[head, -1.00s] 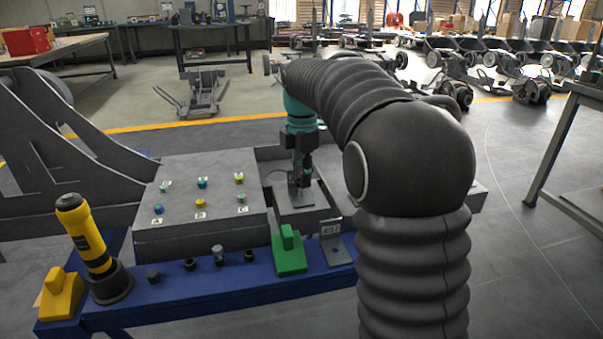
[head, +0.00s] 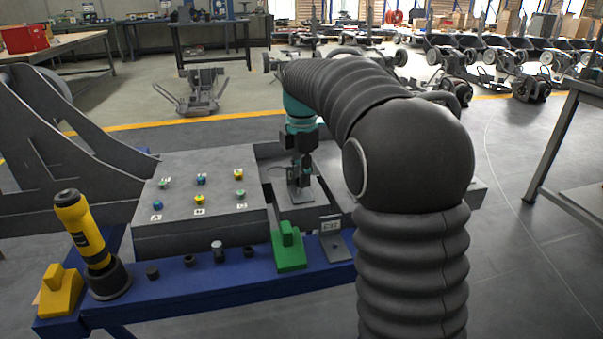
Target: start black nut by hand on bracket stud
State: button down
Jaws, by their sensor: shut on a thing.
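My gripper (head: 302,168) points down over the grey box at the centre of the head view. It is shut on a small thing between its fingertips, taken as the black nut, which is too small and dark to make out. A small grey bracket plate (head: 301,196) lies under the fingertips in the recess of the box. The stud is hidden by the gripper, and I cannot tell whether nut and stud touch.
The left deck (head: 180,215) carries several coloured fittings. The blue rail (head: 215,289) in front holds a yellow tool (head: 80,228), a yellow block (head: 59,291), small dark sockets (head: 190,261), a green block (head: 288,247) and a grey tag plate (head: 333,240).

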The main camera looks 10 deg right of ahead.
jog(key=shift+f, duration=0.65)
dwell(0.7)
jog(key=shift+r+m+p, duration=0.1)
jog(key=shift+m+p, duration=0.2)
jog(key=shift+m, duration=0.6)
jog(key=m, duration=0.3)
jog(key=shift+s, duration=0.1)
jog(key=shift+m, duration=0.3)
jog(key=shift+m, duration=0.8)
jog(key=m, duration=0.3)
jog(key=shift+s+f, duration=0.1)
jog(key=shift+f, duration=0.1)
jog(key=shift+m, duration=0.3)
